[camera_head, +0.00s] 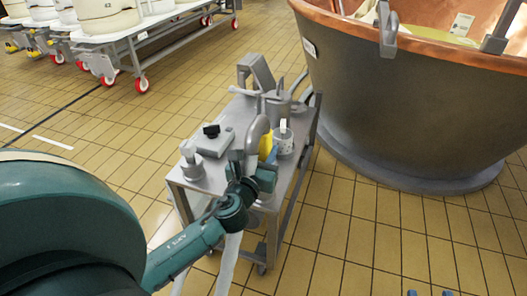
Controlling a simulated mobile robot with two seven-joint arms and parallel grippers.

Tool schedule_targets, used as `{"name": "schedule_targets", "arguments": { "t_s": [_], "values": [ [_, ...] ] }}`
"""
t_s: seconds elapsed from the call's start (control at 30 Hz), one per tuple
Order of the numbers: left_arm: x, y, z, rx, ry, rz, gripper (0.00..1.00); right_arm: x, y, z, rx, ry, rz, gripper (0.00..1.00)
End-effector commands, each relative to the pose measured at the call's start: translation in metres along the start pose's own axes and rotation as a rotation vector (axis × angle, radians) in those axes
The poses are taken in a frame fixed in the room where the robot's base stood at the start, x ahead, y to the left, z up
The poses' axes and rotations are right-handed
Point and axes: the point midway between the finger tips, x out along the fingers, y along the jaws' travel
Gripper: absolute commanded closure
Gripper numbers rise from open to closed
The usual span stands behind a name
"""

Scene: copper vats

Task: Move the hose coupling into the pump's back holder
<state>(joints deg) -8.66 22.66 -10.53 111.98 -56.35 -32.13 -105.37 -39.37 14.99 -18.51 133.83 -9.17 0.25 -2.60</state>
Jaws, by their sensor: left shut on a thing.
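My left gripper (256,180) reaches in from the lower left over the near end of a grey metal trolley. It is shut on the hose coupling, a grey curved pipe piece (258,132) rising at the jaws; the grip itself is partly hidden by my wrist. A pale hose (228,265) hangs down below the wrist. The pump (276,104) with grey upright parts stands toward the trolley's back. I cannot tell which part is its back holder. Two small blue tips of my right gripper (430,293) show apart at the bottom edge, with nothing visible between them.
The trolley top (213,178) also carries a grey box with a black knob (211,131), a white cup (284,139) and a yellow item (266,147). A large copper-rimmed vat (400,110) stands close on the right. White tubs on a wheeled rack (130,35) are at back left. Tiled floor is clear at left.

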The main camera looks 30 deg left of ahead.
Motion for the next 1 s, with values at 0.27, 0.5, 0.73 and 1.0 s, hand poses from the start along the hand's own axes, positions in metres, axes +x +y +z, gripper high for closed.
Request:
{"name": "schedule_targets", "arguments": {
  "t_s": [0.27,0.5,0.73,1.0],
  "values": [
    [0.000,0.000,-0.007,0.001,-0.005,-0.001,0.95,0.000,-0.001,0.007,0.000,0.000,0.000,0.63],
    [0.000,0.000,-0.014,0.000,-0.005,-0.001,0.95,-0.001,-0.003,0.013,0.000,-0.002,0.000,0.63],
    [0.000,0.000,-0.021,-0.001,-0.004,-0.001,0.95,-0.001,-0.004,0.021,0.000,-0.010,-0.002,0.63],
    [0.000,0.000,-0.030,0.000,-0.004,-0.001,0.95,-0.003,-0.007,0.029,0.001,-0.016,-0.004,0.63]
  ]
}}
